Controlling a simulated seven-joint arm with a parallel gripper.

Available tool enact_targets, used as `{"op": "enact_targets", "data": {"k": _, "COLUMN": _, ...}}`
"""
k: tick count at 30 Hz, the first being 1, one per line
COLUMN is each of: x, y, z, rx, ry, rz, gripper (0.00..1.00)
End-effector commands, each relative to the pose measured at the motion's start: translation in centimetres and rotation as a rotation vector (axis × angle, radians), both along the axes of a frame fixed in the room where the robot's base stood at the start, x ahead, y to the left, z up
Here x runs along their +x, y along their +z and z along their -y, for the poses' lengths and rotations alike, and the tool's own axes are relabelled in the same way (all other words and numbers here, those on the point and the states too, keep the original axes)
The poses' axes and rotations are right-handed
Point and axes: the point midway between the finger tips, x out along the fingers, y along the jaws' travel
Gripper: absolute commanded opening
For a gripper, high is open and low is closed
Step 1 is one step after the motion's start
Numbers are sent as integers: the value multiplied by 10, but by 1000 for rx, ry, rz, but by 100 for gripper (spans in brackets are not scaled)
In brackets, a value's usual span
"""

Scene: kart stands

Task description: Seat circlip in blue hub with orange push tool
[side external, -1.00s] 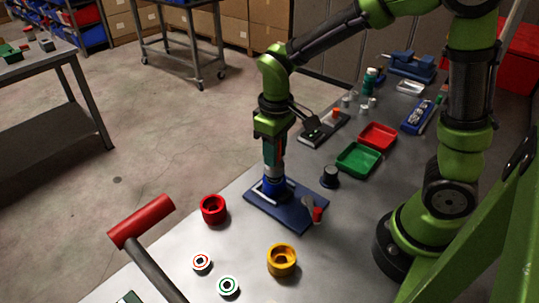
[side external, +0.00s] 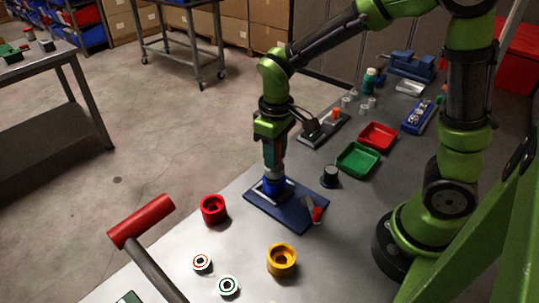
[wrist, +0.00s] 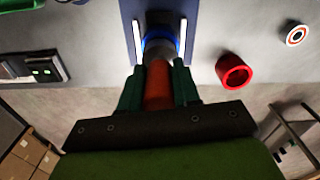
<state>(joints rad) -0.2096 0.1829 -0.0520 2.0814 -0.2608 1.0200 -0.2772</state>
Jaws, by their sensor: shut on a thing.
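The blue hub (side external: 272,188) stands on a dark blue plate (side external: 290,219). Its rim also shows in the wrist view (wrist: 147,41). My gripper (side external: 271,160) is above the hub, pointing down. In the wrist view its dark green fingers are shut on the orange push tool (wrist: 157,85), one on each side. The tool's grey end reaches down to the hub, in line with it. The circlip cannot be made out; the tool end and my gripper hide the hub's opening.
A red hub (side external: 213,209) and a yellow hub (side external: 282,260) stand beside the plate. Two small round targets (side external: 228,286) lie in front. A red-and-grey piece (side external: 313,210) is at the plate's right corner. Green and red trays (side external: 358,160) are behind.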

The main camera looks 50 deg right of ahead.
Motion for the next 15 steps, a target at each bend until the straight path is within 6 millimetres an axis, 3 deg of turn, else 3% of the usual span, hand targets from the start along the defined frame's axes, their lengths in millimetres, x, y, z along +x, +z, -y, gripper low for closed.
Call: {"op": "enact_targets", "data": {"k": 15, "x": 0, "y": -6, "z": 0, "rx": 0, "ry": 0, "rz": 0, "gripper": 1}}
